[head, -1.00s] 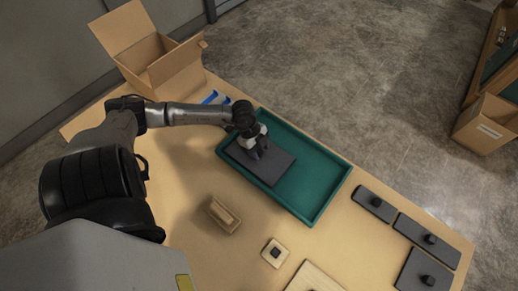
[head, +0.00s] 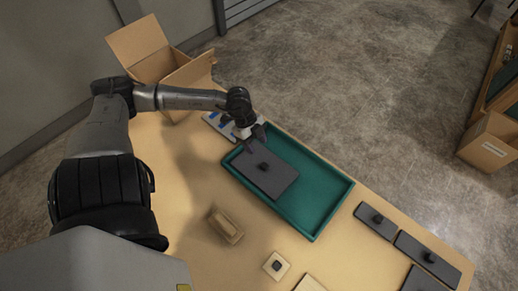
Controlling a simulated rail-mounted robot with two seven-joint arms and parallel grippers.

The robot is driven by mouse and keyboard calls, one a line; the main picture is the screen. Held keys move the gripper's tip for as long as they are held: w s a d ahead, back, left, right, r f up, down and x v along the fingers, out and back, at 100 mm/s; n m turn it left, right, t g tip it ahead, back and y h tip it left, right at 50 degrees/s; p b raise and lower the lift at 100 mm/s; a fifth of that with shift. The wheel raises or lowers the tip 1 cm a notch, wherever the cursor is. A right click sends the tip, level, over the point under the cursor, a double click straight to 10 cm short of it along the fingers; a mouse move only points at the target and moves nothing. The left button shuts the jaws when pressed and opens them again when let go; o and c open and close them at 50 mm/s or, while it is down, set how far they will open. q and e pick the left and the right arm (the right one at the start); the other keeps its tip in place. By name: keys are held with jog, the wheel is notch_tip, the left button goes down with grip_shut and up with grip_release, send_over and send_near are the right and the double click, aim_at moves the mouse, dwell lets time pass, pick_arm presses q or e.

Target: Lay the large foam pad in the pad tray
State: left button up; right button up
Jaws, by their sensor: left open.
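The large foam pad (head: 272,181) is a dark grey slab with a small black knob on top. It lies in the left part of the green pad tray (head: 329,208), and its near left edge is close to or against the tray wall. My left gripper (head: 258,143) is open and empty, over the far left end of the tray, apart from the knob. Its fingertips are small and partly dark against the pad. My right gripper is not in view.
An open cardboard box (head: 165,60) stands at the back left. A white item with blue parts (head: 219,122) lies behind the tray. A wooden block (head: 226,225) and a small knobbed square (head: 276,265) are in front. Dark knobbed pads (head: 376,220) lie at right.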

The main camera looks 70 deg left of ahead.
pick_arm(q)
jog(key=w+d+r+n+t, duration=0.4)
jog(key=d+r+n+t, duration=0.3)
jog(key=d+t, duration=0.65)
jog(key=s+a+f+n+g+y, duration=0.1)
jog(key=s+f+n+g+y, duration=0.3)
jog(key=s+f+n+y, duration=0.3)
jog(key=s+d+f+m+g+h, duration=0.2)
jog(key=s+d+f+g+h, duration=0.1)
jog(key=s+d+g, duration=0.5)
jog(key=shift+s+d+f+m, duration=0.45)
jog(key=shift+d+f, duration=0.25)
jog(key=shift+d, duration=0.5)
